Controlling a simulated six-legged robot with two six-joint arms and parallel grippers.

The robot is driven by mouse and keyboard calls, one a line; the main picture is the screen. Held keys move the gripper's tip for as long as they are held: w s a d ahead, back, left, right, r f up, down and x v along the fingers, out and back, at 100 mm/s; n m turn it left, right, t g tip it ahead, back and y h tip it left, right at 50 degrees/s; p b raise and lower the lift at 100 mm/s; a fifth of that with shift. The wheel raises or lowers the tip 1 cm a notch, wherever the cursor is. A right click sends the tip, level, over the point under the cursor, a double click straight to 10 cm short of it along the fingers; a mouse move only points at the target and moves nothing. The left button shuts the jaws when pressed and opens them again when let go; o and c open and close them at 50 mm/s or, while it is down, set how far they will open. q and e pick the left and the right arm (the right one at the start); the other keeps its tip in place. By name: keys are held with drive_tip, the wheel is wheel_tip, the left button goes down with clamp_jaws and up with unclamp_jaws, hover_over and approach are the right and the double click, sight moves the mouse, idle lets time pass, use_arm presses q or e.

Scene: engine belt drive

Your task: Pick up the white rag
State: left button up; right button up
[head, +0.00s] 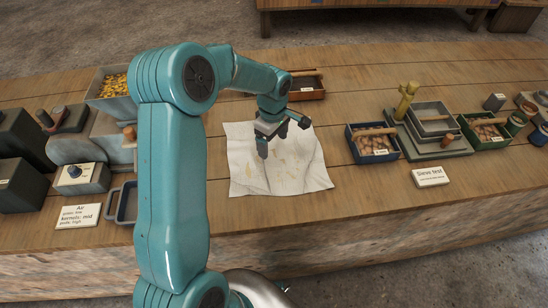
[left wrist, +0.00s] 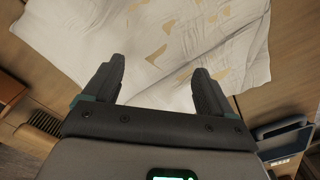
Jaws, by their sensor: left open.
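The white rag (head: 295,172) lies spread on the wooden table, creased and marked with tan patches. It also fills the upper part of the left wrist view (left wrist: 160,30). My left gripper (head: 263,150) points down over the rag's upper middle. In the left wrist view its two fingers (left wrist: 158,70) stand apart with nothing between them, and the rag shows beyond their tips. I cannot tell whether the tips touch the cloth. My left arm hides the table left of the rag. My right gripper is not in view.
A blue box (head: 373,155) stands right of the rag, with a sieve stand (head: 440,148) and green box (head: 483,143) beyond. A reddish box (head: 308,92) is behind the rag. A small tray (head: 126,207) and label card (head: 79,215) lie left.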

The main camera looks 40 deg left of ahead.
sight(273, 154)
use_arm(q)
wheel_tip(273, 154, down, 2)
drive_tip(key=shift+s+f+b, duration=0.1)
drive_tip(key=shift+b, duration=0.6)
drive_tip(key=shift+f+b, duration=0.5)
drive_tip(key=shift+f, duration=0.1)
drive_tip(key=shift+r, duration=0.1)
clamp_jaws()
wheel_tip(273, 154, up, 12)
drive_tip(key=p, duration=0.8)
drive_tip(key=shift+w, duration=0.2)
